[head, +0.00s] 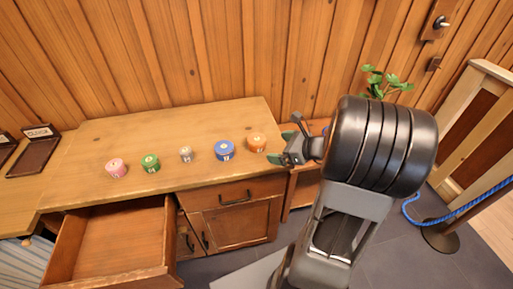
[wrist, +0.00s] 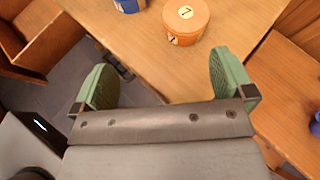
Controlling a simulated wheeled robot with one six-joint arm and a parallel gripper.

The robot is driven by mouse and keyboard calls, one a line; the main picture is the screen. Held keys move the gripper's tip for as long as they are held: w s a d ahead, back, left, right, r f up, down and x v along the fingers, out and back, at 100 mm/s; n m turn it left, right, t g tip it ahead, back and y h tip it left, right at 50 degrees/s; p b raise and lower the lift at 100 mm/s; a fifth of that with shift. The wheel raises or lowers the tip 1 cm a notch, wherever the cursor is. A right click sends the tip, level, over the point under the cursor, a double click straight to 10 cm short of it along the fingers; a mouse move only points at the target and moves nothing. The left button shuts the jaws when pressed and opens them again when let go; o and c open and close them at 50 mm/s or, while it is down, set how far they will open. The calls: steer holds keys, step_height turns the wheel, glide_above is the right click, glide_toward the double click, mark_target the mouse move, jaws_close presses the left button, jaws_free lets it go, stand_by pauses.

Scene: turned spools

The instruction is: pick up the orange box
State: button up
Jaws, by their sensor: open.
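The orange box (head: 257,142) is a short round tub at the right end of a row on the wooden counter. My gripper (head: 287,146) is just right of the orange box in the head view. In the wrist view my gripper (wrist: 164,80) has its two green fingers wide apart and nothing between them. The orange box stands beyond the fingertips, apart from them.
A blue box (head: 224,150) stands just left of the orange one; grey (head: 186,154), green (head: 151,163) and pink (head: 116,168) ones stand farther left. An open drawer (head: 122,240) juts from the counter (head: 190,120). A plant (head: 386,84) and a blue rope (head: 462,211) are at right.

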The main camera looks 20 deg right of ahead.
mark_target(258, 139)
steer(key=shift+w+d+f+m+t+h, duration=0.25)
steer(key=shift+w+d+f+m, duration=0.15)
steer(key=shift+d+m, duration=0.15)
steer(key=shift+w+d+f+m+t+h, duration=0.15)
steer(key=shift+w+d+f+m+t, duration=0.15)
steer(key=shift+d+m, duration=0.2)
steer(key=x, duration=0.5)
steer(key=shift+w+a+b, duration=0.15)
steer(key=shift+w+b, duration=0.2)
steer(key=shift+b, duration=0.05)
steer(key=shift+x, duration=3.35)
steer(key=shift+w+r, duration=0.1)
steer(key=shift+r, duration=0.05)
steer(key=c, duration=1)
steer(key=shift+o, duration=0.2)
steer(key=shift+r, duration=0.1)
